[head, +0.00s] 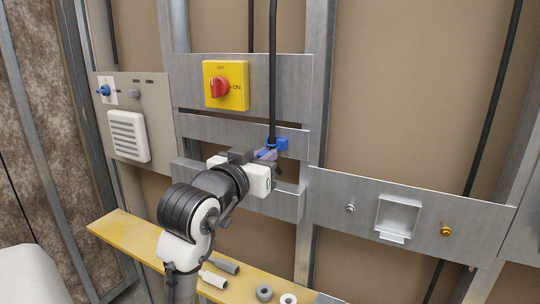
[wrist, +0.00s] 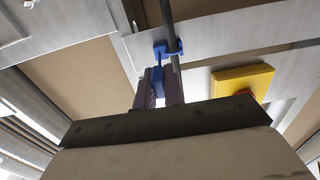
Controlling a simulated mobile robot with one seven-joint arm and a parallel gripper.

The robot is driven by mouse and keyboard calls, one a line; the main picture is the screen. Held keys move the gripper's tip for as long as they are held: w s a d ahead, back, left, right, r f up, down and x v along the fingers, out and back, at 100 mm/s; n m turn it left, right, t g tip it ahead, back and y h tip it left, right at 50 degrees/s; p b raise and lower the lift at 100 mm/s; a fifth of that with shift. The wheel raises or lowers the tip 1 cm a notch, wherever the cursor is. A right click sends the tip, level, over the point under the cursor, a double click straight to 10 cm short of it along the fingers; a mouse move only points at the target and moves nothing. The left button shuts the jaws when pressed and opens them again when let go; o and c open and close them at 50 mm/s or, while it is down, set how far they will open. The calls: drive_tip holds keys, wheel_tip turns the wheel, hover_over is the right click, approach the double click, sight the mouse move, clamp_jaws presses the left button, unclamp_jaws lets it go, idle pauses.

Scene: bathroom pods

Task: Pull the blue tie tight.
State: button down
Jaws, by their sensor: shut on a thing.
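The blue tie (head: 281,144) loops around a black cable that hangs down in front of a metal strip, below the yellow switch box. In the wrist view the tie's loop (wrist: 168,49) sits around the dark cable, with its blue tail running down between the fingers. My gripper (head: 266,156) is at the tie, just below and left of the loop. In the wrist view my gripper (wrist: 160,86) is shut on the tail, one finger on each side. How tight the loop sits on the cable is hard to tell.
A yellow box with a red rotary switch (head: 217,87) is above the gripper. A grey panel with a blue knob (head: 104,90) is at left. A clear holder (head: 397,218) and a brass fitting (head: 446,231) are at right. A yellow shelf (head: 125,227) with small parts lies below.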

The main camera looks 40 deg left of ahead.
drive_tip(key=c, duration=1.5)
unclamp_jaws()
drive_tip(key=shift+s, duration=0.2)
drive_tip(key=b+v, duration=0.4)
drive_tip(key=v, duration=0.9)
drive_tip(key=shift+s, duration=0.4)
